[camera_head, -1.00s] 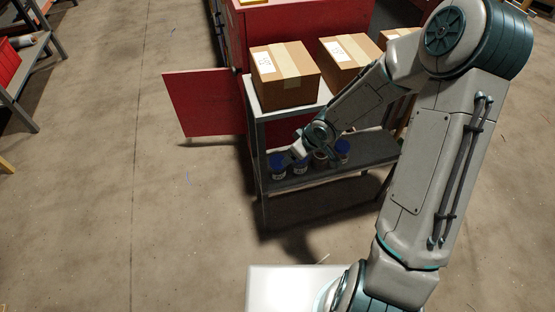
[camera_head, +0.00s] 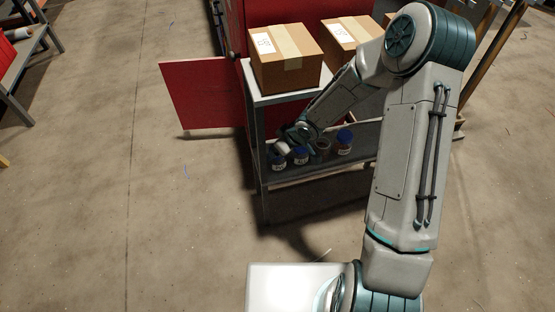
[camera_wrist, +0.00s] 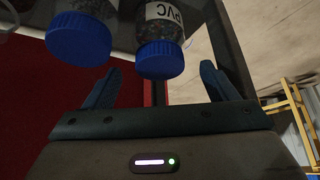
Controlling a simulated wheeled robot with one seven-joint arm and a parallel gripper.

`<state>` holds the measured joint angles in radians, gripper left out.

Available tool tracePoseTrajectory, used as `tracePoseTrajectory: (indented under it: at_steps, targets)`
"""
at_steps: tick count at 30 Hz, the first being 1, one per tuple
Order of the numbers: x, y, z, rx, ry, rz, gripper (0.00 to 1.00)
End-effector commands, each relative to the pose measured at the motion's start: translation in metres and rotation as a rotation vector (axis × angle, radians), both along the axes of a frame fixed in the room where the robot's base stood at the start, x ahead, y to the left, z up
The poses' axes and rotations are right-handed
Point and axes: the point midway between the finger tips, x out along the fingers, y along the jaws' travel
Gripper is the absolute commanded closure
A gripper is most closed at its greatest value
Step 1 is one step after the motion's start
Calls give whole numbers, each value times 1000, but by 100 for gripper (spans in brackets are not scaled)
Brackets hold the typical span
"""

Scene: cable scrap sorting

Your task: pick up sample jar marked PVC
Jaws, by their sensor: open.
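The sample jar marked PVC (camera_wrist: 165,14) shows in the wrist view, a clear jar with a blue lid (camera_wrist: 160,58) and a white label, cut off at the top edge. A second blue-lidded jar (camera_wrist: 80,32) is to its left. My gripper (camera_wrist: 158,78) is open, and the PVC jar's lid appears between its two spread fingers, with gaps on both sides. In the head view my gripper is low over the shelf by the left jars; its fingers are hard to make out. Labels there are too small to tell which jar is PVC.
Several jars, including a blue-lidded one at right (camera_head: 344,142), stand on the lower shelf (camera_head: 345,165) of a grey rack. Cardboard boxes (camera_head: 283,73) sit on its top. A red cabinet door (camera_head: 200,96) stands open at left.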

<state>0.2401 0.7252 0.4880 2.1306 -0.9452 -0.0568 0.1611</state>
Motion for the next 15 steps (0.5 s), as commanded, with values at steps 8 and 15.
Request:
tracePoseTrajectory:
  at_steps: [8, 15]
  targets:
    - [9, 12, -36, 0, 0, 4, 21]
    - [14, 16, -42, 0, 0, 0, 21]
